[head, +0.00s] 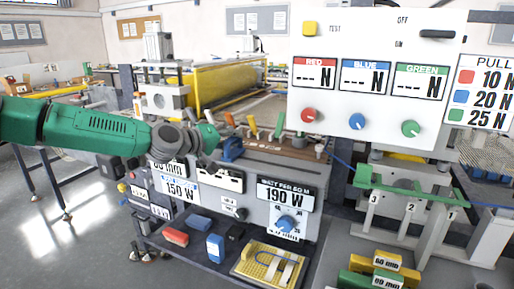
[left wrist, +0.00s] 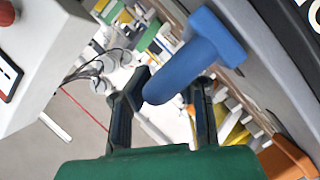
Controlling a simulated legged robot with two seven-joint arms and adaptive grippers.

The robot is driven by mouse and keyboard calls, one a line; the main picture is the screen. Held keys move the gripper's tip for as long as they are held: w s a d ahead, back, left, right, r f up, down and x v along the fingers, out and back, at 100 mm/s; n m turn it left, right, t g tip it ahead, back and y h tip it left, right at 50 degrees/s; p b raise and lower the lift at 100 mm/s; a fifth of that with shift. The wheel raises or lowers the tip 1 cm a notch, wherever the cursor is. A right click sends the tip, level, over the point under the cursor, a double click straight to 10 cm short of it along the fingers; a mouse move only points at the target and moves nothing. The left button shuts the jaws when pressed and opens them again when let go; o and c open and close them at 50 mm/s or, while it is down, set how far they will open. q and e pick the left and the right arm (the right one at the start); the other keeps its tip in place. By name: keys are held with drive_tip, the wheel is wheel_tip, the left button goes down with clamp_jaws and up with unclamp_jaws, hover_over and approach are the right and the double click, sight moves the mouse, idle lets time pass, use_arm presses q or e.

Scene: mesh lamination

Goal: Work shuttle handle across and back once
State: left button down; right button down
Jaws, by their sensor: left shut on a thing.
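The blue shuttle handle (head: 232,149) stands at the left front of the machine, on top of its grey front panel. In the left wrist view the blue handle (left wrist: 186,68) is a thick round grip with a wider block at its upper end. My left gripper (head: 216,151) reaches it from the left. In the left wrist view its two dark fingers (left wrist: 168,94) lie on either side of the round grip, shut on it. The far side of the handle and the finger contact are partly hidden in the head view. My right gripper is in neither view.
A brown rail with several coloured levers (head: 278,125) runs right of the handle. A white panel with three knobs (head: 357,122) stands at the right. Below are the dial panel (head: 290,195) and a shelf with coloured blocks (head: 176,237) and a yellow tray (head: 240,272).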

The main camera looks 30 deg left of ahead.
use_arm(q)
drive_tip(key=shift+s+a+f, duration=0.1)
drive_tip(key=shift+a+f, duration=0.05)
drive_tip(key=shift+a, duration=0.45)
drive_tip(key=shift+a+f, duration=0.15)
drive_tip(key=shift+a, duration=0.45)
drive_tip(key=c, duration=1.5)
unclamp_jaws()
drive_tip(key=shift+a, duration=0.4)
drive_tip(key=shift+s+r, duration=0.1)
